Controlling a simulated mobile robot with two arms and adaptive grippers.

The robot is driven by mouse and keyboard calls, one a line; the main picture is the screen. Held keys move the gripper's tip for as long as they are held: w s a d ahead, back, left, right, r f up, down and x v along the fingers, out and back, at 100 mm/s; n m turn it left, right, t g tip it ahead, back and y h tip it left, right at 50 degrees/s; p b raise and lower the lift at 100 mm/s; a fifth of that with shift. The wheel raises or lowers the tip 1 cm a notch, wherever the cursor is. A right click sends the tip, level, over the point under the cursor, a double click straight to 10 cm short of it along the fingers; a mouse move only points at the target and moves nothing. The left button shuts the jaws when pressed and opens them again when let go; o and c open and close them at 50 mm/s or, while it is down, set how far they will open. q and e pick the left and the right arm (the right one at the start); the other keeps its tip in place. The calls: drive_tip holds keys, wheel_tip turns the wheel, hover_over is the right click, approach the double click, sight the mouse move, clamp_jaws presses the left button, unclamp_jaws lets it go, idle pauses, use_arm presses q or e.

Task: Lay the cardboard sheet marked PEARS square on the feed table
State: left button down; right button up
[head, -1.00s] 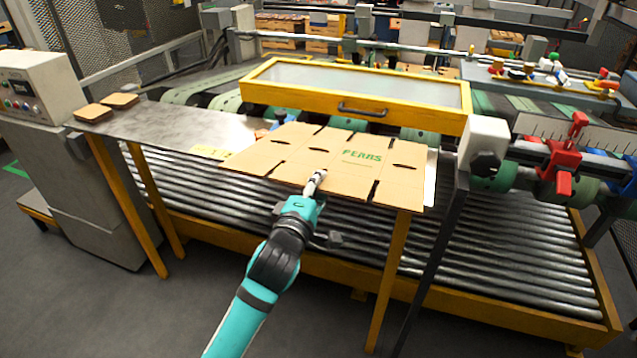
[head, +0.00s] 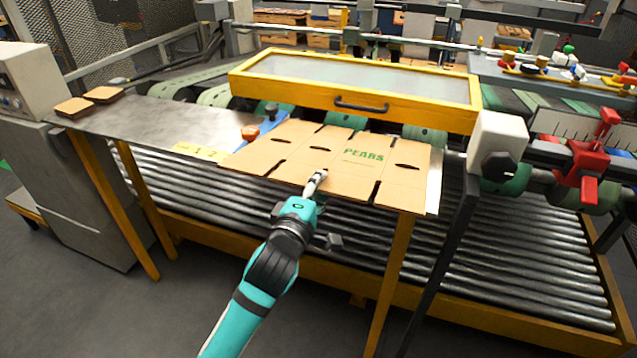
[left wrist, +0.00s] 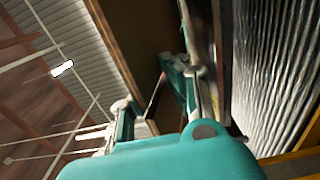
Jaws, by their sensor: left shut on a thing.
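The tan cardboard sheet marked PEARS (head: 327,158) lies over the right part of the metal feed table (head: 190,124) in the head view, its green lettering facing up. Its front edge runs close along the table's front edge, and a strip of bare table shows at its right. I cannot tell whether it lies fully flat. My left gripper (head: 316,183) is shut on the sheet's front edge near the middle. In the left wrist view the fingers (left wrist: 176,85) show beside a brown surface, probably the sheet. My right gripper is not in view.
An orange knob (head: 250,133) and a yellow numbered strip (head: 200,152) are on the table left of the sheet. A yellow-framed cover (head: 355,90) stands behind. Rollers (head: 480,260) run below. A white block (head: 497,145) stands right.

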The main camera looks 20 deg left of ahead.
use_arm(q)
drive_tip(key=shift+w, duration=0.25)
wheel_tip(320, 180, down, 2)
drive_tip(key=shift+f+b, duration=0.15)
drive_tip(key=shift+b, duration=0.65)
wheel_tip(320, 180, down, 6)
drive_tip(key=b, duration=0.4)
drive_tip(key=shift+r, duration=0.25)
drive_tip(key=c, duration=1.9)
unclamp_jaws()
drive_tip(key=shift+f, duration=0.1)
drive_tip(key=shift+o, duration=1.2)
drive_tip(key=o, duration=0.3)
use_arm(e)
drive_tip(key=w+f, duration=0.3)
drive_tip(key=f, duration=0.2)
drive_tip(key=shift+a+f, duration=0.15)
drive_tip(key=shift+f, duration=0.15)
